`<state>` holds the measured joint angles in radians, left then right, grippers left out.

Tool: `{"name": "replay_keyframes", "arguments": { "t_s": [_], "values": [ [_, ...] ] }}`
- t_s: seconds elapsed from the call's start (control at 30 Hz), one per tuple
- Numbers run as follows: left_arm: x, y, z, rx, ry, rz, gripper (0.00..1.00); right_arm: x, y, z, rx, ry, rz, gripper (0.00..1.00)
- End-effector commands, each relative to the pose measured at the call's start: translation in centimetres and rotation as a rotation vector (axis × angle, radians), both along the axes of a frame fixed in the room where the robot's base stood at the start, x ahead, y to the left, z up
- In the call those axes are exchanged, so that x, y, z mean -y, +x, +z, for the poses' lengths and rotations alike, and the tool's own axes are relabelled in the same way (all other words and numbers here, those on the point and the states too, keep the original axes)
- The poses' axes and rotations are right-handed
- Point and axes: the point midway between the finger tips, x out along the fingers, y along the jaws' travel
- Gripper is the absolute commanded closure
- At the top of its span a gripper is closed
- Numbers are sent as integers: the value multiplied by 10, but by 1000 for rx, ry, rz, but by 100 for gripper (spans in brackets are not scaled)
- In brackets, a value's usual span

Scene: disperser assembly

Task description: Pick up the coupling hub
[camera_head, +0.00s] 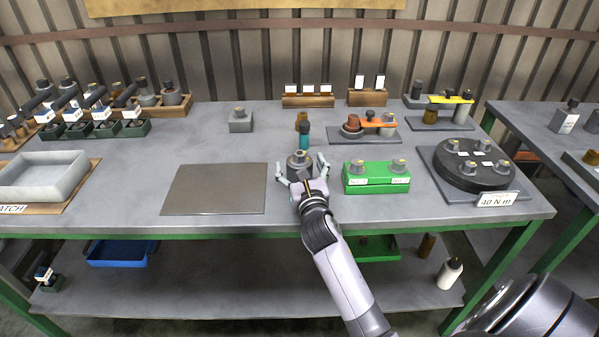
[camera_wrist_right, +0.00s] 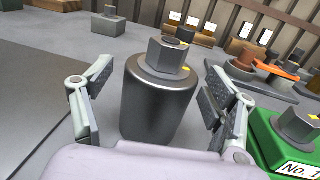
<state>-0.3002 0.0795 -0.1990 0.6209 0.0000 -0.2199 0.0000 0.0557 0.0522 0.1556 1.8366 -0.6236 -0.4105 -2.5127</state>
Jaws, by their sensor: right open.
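A dark grey metal cylinder with a hex top and small yellow marks, apparently the coupling hub (camera_head: 298,159), stands upright on the grey workbench. It fills the middle of the right wrist view (camera_wrist_right: 157,100). My right gripper (camera_head: 301,168) reaches it from the front edge of the bench. Its fingers are open, one on each side of the cylinder. In the right wrist view, a gap shows at the left finger; the right finger is closer to the cylinder, and I cannot tell whether it touches. My left gripper is not in view.
A green block (camera_head: 375,184) with hex-topped parts stands close on the right. A teal-and-brown item (camera_head: 304,133) is just behind the cylinder. A flat grey plate (camera_head: 215,188) lies to the left. A round black fixture (camera_head: 473,170) is farther right.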

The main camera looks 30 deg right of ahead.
Motion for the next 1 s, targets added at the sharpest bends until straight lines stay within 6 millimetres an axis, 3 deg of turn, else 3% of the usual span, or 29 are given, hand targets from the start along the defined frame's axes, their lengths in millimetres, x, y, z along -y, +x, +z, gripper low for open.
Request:
{"name": "replay_keyframes", "arguments": {
  "t_s": [0.3,1.0],
  "values": [
    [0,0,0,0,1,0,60,2,5,0,0,0,1,22],
    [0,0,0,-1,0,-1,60,2,5,0,0,0,1,69]
  ]
}}
